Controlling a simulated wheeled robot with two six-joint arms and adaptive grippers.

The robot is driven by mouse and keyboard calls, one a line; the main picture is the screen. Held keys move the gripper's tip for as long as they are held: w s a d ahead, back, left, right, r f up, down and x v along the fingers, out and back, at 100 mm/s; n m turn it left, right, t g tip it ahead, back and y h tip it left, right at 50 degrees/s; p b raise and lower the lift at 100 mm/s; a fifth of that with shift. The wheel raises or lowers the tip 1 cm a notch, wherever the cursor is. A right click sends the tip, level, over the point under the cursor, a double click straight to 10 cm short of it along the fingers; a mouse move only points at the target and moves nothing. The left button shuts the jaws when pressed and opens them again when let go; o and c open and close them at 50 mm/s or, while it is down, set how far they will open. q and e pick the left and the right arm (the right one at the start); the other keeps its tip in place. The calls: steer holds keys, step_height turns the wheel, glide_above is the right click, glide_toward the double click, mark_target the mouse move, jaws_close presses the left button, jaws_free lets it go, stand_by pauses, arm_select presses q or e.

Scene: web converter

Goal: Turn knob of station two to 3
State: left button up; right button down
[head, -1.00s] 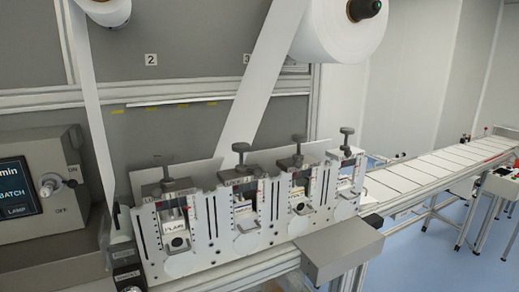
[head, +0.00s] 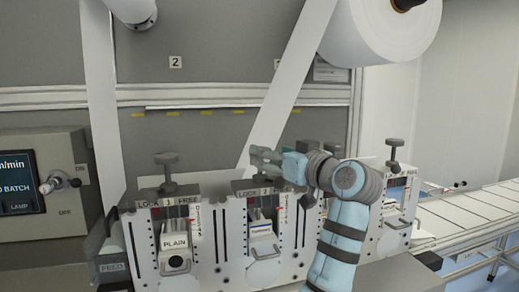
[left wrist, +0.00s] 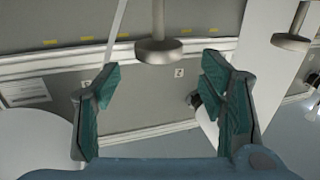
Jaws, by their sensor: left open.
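Station two (head: 231,236) is a white metal unit with a LOCK 2 label and a small side scale, too fine to read. In the head view its knob is largely covered by my left gripper (head: 264,160), so I cannot make out its outline. In the left wrist view, which looks upside down, a grey knob (left wrist: 160,50) on a stem lies in line with the gap between the open fingers of my left gripper (left wrist: 160,67). The fingers appear apart from it, with nothing gripped. My right gripper is not in view.
Station one's grey knob (head: 166,160) stands to the left, and another knob (head: 394,148) to the right. A slanted white web (head: 290,90) runs behind the stations up to a large paper roll (head: 380,35). A control box (head: 60,185) is at far left.

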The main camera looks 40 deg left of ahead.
arm_select(q)
steer(key=x, duration=0.6)
steer(key=shift+w+a, duration=0.1)
steer(key=c, duration=1.1)
